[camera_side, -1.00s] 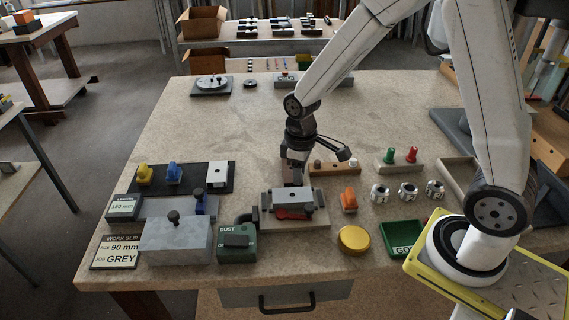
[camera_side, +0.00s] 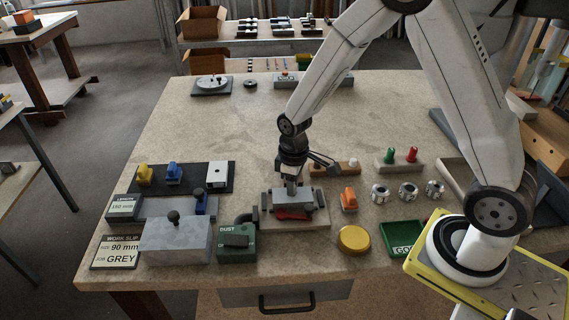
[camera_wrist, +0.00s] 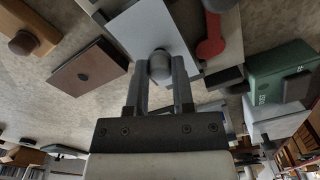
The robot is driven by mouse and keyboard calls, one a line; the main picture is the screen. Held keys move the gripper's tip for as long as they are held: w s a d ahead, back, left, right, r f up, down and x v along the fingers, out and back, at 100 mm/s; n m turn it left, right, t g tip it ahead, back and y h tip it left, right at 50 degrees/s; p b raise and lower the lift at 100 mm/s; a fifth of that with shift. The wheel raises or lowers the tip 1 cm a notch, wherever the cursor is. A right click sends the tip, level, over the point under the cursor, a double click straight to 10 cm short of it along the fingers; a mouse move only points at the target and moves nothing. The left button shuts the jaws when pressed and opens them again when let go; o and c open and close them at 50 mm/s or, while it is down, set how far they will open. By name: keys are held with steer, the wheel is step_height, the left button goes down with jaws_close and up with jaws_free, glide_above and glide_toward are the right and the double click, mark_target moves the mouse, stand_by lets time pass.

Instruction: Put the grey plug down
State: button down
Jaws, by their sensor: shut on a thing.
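My gripper (camera_wrist: 159,90) is shut on the grey plug (camera_wrist: 160,65), a short round grey piece between the fingertips in the wrist view. In the side view my gripper (camera_side: 291,190) points down over a light grey block (camera_side: 309,198), which sits in a fixture with a red handle (camera_side: 292,214). The block's pale top (camera_wrist: 148,28) lies behind the plug in the wrist view. The fingers hide most of the plug in the side view. I cannot tell whether the plug touches the block.
A wooden rack (camera_side: 343,170) with a white plug (camera_side: 354,162) stands behind and right of the fixture. A green dust box (camera_side: 237,247) is close on the left. An orange piece (camera_side: 348,199) and several metal nuts (camera_side: 408,191) are to the right.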

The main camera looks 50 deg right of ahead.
steer(key=shift+f, duration=0.55)
steer(key=shift+c, duration=2.4)
jaws_free()
steer(key=shift+r, duration=0.15)
step_height(320, 180, up, 13)
steer(key=shift+d, duration=0.1)
steer(key=s+f+m+t, duration=0.2)
steer(key=s+f+m, duration=0.1)
steer(key=s, duration=0.7)
steer(key=shift+s+f+m+t, duration=0.2)
steer(key=shift+m+t, duration=0.1)
steer(key=shift+m, duration=0.4)
